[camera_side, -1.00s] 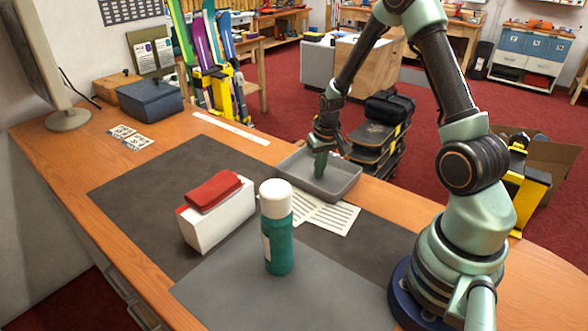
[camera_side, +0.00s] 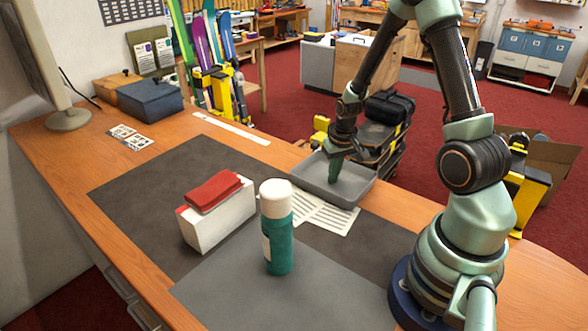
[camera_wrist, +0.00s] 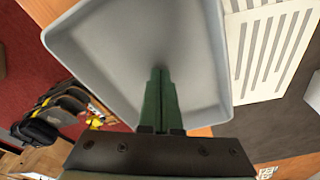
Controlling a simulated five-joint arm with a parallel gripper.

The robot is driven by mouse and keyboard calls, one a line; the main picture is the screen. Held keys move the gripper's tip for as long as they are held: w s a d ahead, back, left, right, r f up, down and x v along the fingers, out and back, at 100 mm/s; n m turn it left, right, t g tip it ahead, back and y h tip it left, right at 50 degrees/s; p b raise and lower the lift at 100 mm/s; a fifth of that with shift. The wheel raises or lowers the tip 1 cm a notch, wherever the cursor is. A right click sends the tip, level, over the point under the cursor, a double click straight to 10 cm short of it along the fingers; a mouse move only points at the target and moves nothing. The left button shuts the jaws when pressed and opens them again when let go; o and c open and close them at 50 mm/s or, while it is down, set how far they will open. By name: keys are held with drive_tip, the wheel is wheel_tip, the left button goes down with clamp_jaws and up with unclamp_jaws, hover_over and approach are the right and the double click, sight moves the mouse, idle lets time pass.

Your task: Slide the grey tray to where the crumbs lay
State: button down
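The grey tray (camera_side: 312,180) lies at the far edge of the bench, partly over the wooden strip. In the wrist view the tray (camera_wrist: 112,50) fills the upper middle, and its left side reaches or passes the bench edge, with red floor beyond. My gripper (camera_side: 334,182) points down inside the tray. In the wrist view my gripper's green fingers (camera_wrist: 160,75) are together with nothing between them. The fingertips are at or close to the tray floor; contact is not clear. No crumbs show in either view.
Printed sheets (camera_side: 322,214) lie beside the tray on the dark mat (camera_side: 140,190). A green bottle with a white cap (camera_side: 278,245) stands nearer, next to a white block (camera_side: 220,222) with a red item (camera_side: 213,190) on top. A white strip (camera_side: 232,128) lies along the far edge.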

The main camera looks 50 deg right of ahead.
sight(342, 188)
drive_tip(key=shift+s+a+f, duration=0.1)
drive_tip(key=shift+s+f, duration=0.1)
drive_tip(key=shift+s, duration=1)
drive_tip(key=shift+s+a+f, duration=0.1)
drive_tip(key=shift+s+f, duration=0.05)
drive_tip(key=shift+s, duration=1)
drive_tip(key=shift+w, duration=0.7)
drive_tip(key=shift+w+d+r, duration=0.1)
drive_tip(key=shift+w+r, duration=0.05)
drive_tip(key=shift+r, duration=4)
